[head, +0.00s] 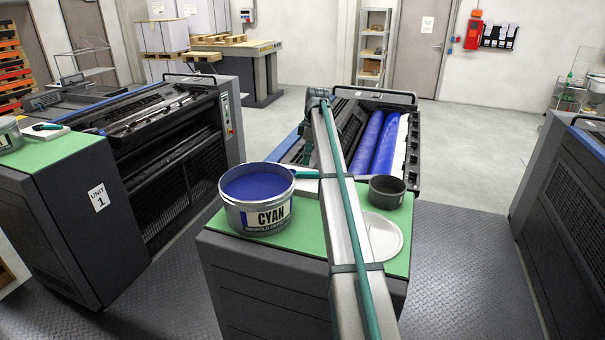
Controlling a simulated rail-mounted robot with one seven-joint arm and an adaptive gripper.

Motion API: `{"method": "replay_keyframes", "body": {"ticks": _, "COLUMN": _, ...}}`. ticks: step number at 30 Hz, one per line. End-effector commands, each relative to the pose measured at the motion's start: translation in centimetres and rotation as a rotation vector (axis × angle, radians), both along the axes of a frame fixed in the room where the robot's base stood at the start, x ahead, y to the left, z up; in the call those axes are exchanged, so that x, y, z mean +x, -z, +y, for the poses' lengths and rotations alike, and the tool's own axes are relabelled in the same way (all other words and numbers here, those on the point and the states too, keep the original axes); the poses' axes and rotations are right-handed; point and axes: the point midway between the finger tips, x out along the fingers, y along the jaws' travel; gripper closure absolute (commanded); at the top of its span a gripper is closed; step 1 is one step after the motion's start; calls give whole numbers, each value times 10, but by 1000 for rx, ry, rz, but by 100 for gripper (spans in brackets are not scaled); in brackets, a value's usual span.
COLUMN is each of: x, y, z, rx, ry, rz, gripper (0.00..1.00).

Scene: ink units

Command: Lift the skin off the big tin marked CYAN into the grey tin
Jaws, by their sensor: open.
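The big tin marked CYAN (264,217) stands open and upright on the left of the green cabinet top. Its ink surface (256,184) is dark blue and looks smooth; I cannot tell the skin apart from the ink. The small dark grey tin (387,191) stands open on the right of the same top, and its inside looks dark. My arm crosses between the two tins, running from the bottom edge to a joint beyond the cabinet. My gripper is not in view.
A round silver lid (383,238) lies right of my arm, partly hidden by it. A teal-handled tool (304,174) lies by white sheets behind the big tin. Blue rollers (377,143) sit in the press behind. Another press unit (72,210) stands left, one right.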

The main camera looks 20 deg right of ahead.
Motion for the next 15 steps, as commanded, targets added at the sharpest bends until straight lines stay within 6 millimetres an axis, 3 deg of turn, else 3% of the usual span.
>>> {"method": "replay_keyframes", "body": {"ticks": 10, "x": 1, "y": 23, "z": 3, "rx": -1, "ry": 0, "rz": 0, "gripper": 46}}
{"method": "replay_keyframes", "body": {"ticks": 15, "x": 3, "y": 45, "z": 4, "rx": 0, "ry": 0, "rz": 1, "gripper": 46}}
